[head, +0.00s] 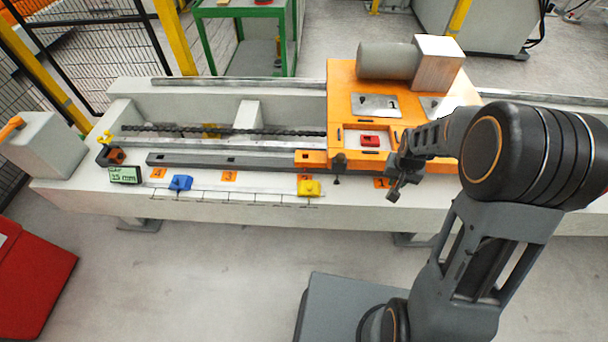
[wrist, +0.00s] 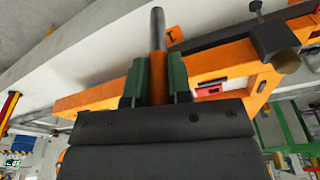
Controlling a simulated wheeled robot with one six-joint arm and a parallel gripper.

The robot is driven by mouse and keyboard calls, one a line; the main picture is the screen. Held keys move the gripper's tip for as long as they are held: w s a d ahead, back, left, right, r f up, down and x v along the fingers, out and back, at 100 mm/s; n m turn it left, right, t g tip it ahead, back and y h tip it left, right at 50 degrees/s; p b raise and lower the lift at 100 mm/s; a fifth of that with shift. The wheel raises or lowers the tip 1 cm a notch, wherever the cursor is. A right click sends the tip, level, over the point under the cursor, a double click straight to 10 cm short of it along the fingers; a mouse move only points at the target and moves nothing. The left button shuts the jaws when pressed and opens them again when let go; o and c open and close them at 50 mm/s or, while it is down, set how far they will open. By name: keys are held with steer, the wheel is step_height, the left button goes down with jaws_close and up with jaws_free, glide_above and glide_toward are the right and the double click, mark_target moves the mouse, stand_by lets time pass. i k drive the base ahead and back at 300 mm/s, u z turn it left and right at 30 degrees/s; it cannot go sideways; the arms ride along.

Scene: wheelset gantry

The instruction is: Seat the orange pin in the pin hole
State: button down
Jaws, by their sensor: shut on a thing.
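My gripper (head: 394,190) is in front of the orange carriage's lower right part in the head view. In the wrist view its two green fingers (wrist: 157,80) are shut on the orange pin (wrist: 158,66). The pin's orange body is between the fingers, and its grey shank (wrist: 157,28) sticks out beyond the fingertips, apart from anything visible. I cannot make out the pin in the head view. The orange carriage (head: 344,88) sits on the bed. A grey bar (head: 205,160) with small dark slots runs left from it. I cannot tell which opening is the pin hole.
A red block (head: 370,141) sits in a carriage pocket. A blue block (head: 180,183) and a yellow block (head: 309,187) stand on the scale along the front ledge. A small display (head: 125,175) reads 15 mm. A red box (head: 30,275) stands lower left.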

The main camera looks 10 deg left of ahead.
mark_target(429, 66)
steer(key=z, duration=0.05)
steer(key=k, duration=1.15)
steer(key=u, duration=1.2)
steer(key=i, duration=0.7)
steer(key=u, duration=0.5)
steer(key=i, duration=0.8)
steer(key=z, duration=0.9)
steer(key=i, duration=0.6)
steer(key=z, duration=0.7)
